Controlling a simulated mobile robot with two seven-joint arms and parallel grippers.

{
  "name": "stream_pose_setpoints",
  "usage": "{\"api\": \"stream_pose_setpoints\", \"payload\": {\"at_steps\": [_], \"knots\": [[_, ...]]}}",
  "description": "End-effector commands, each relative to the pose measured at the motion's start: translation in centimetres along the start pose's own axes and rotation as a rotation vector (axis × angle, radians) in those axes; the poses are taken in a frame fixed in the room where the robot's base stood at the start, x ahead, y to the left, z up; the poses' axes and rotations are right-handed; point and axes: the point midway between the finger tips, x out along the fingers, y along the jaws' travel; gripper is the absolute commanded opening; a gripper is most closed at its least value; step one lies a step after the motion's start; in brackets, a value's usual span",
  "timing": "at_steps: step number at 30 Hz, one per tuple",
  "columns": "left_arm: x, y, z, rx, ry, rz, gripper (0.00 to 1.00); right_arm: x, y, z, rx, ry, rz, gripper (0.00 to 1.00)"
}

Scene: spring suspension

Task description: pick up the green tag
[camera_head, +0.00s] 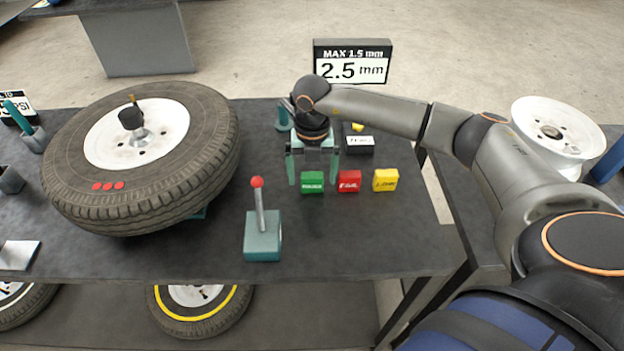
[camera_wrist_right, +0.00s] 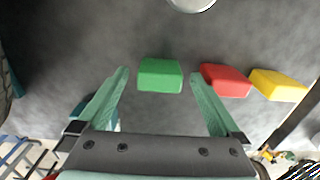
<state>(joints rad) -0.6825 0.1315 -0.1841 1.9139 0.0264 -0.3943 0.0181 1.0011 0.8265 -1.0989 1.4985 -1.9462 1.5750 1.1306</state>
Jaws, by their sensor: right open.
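The green tag (camera_head: 312,182) lies on the dark table, at the left end of a short row of tags. In the right wrist view the green tag (camera_wrist_right: 160,75) sits between and just beyond my right fingertips, untouched. My right gripper (camera_head: 314,180) is open and empty, its two teal fingers pointing down on either side of the tag's far side. The right fingers also show in the wrist view (camera_wrist_right: 158,75). My left gripper is not in view.
A red tag (camera_head: 349,181) stands close to the right of the green one, then a yellow tag (camera_head: 386,180). A teal block with a red-tipped lever (camera_head: 262,240) is nearer the front. A big tyre (camera_head: 70,190) lies left. A sign (camera_head: 352,66) stands behind.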

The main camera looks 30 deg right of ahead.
Motion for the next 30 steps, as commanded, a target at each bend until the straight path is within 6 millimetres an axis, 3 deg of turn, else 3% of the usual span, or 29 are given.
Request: {"api": "stream_pose_setpoints", "payload": {"at_steps": [6, 13, 30], "knots": [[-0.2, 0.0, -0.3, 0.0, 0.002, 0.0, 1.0, 2.2, 0.0, -0.1, 0.0, 0.001, 0.0, 1.0], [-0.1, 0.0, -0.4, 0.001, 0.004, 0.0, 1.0, 2.3, 0.0, 0.0, 0.0, 0.0, 0.001, 0.99], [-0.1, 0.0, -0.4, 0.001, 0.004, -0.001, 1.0, 2.2, 0.0, 0.0, 0.0, -0.001, 0.001, 0.35]]}}
